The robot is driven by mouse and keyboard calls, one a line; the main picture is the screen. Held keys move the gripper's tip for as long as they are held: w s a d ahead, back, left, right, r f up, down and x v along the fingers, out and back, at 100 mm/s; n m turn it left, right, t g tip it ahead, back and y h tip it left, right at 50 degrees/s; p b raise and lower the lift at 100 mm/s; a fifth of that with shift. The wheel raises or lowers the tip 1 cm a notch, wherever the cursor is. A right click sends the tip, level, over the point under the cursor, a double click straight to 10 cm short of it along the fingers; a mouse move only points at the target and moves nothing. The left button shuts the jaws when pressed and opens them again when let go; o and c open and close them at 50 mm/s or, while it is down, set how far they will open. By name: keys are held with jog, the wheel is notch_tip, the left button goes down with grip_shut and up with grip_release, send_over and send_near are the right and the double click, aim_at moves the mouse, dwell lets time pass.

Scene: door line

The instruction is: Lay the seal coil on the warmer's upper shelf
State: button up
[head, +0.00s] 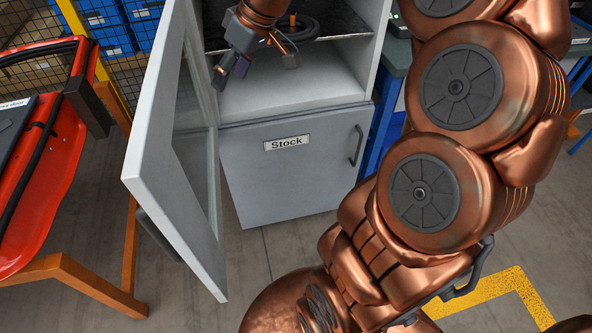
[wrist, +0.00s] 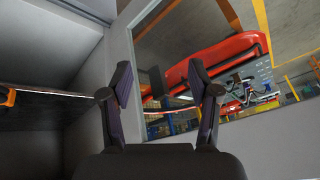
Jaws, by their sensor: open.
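The seal coil (head: 306,27), a black ring with an orange tie, lies on the dark upper shelf (head: 346,22) of the grey cabinet, partly hidden behind my gripper. In the wrist view, the orange tie (wrist: 7,96) shows at the left edge beside the shelf's pale edge (wrist: 62,93). My gripper (head: 257,66) is in front of the shelf, tilted down, its fingers apart. In the wrist view, my gripper (wrist: 160,84) is open with nothing between the fingers. I cannot tell whether a finger touches the coil.
The cabinet's glazed door (head: 172,150) stands open on the left, near my gripper. The lower door (head: 292,160), labelled "Stock", is shut. A blue-legged bench (head: 386,120) stands right of the cabinet.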

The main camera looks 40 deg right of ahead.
jog(key=s+a+f+m+g+h, duration=0.1)
jog(key=s+a+f, duration=0.2)
jog(key=s, duration=0.3)
jog(key=s+a+f+g, duration=0.2)
jog(key=s+a+f, duration=0.15)
jog(key=s, duration=0.25)
jog(key=s+f+m+g+h, duration=0.1)
jog(key=s+f, duration=0.2)
jog(key=s, duration=0.5)
jog(key=s+f+m+g+h, duration=0.1)
jog(key=s+f, duration=0.3)
jog(key=s, duration=0.4)
jog(key=shift+s+d+m+g+h, duration=0.25)
jog(key=shift+m+g+h, duration=0.2)
jog(key=shift+m, duration=0.35)
jog(key=shift+r, duration=0.1)
